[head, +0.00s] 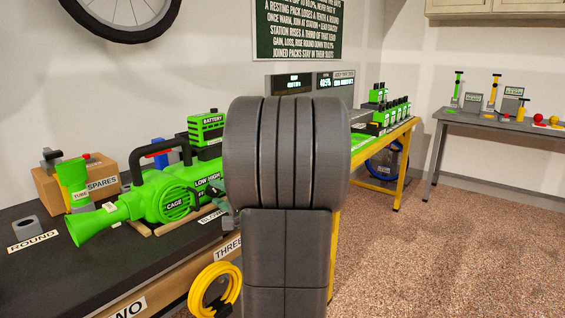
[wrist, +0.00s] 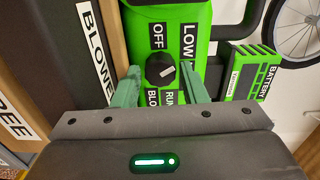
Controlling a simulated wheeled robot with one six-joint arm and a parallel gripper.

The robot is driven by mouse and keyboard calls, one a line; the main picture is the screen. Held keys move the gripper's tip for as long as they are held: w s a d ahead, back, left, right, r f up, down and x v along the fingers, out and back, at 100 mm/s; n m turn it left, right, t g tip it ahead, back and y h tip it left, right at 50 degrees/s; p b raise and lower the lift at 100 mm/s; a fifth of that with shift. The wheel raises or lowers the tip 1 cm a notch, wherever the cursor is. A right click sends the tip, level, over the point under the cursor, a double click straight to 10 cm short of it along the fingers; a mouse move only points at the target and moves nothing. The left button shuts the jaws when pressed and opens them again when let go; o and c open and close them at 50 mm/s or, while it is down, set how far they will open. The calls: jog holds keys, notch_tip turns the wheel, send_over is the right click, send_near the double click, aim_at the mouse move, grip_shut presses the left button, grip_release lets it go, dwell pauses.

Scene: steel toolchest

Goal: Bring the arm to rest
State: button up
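My gripper (wrist: 160,70) is open in the wrist view, its two green fingers apart. A black dial (wrist: 160,71) on the green blower's face shows between them, with visible gaps on both sides; I cannot tell the depth between fingertips and dial. The dial's white mark points to the upper right, between OFF and LOW. In the head view my dark arm (head: 287,155) fills the middle, and only a bit of the gripper (head: 216,191) shows beside the blower. The green blower (head: 165,197) lies on the dark bench top at the left, its nozzle toward the lower left.
A green battery (head: 206,130) sits by the blower. A cardboard SPARES box (head: 98,180) and a TUBE piece (head: 76,183) stand at left. A yellow hose coil (head: 213,290) hangs at the bench front. A charging bench (head: 400,132) stands behind. The floor (head: 450,250) at right is clear.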

jog(key=n, duration=0.4)
jog(key=shift+n, duration=0.3)
jog(key=n+p, duration=0.2)
jog(key=n, duration=0.1)
jog(key=shift+n, duration=0.4)
jog(key=shift+s+d, duration=0.15)
jog(key=shift+d, duration=0.1)
jog(key=shift+v, duration=1.05)
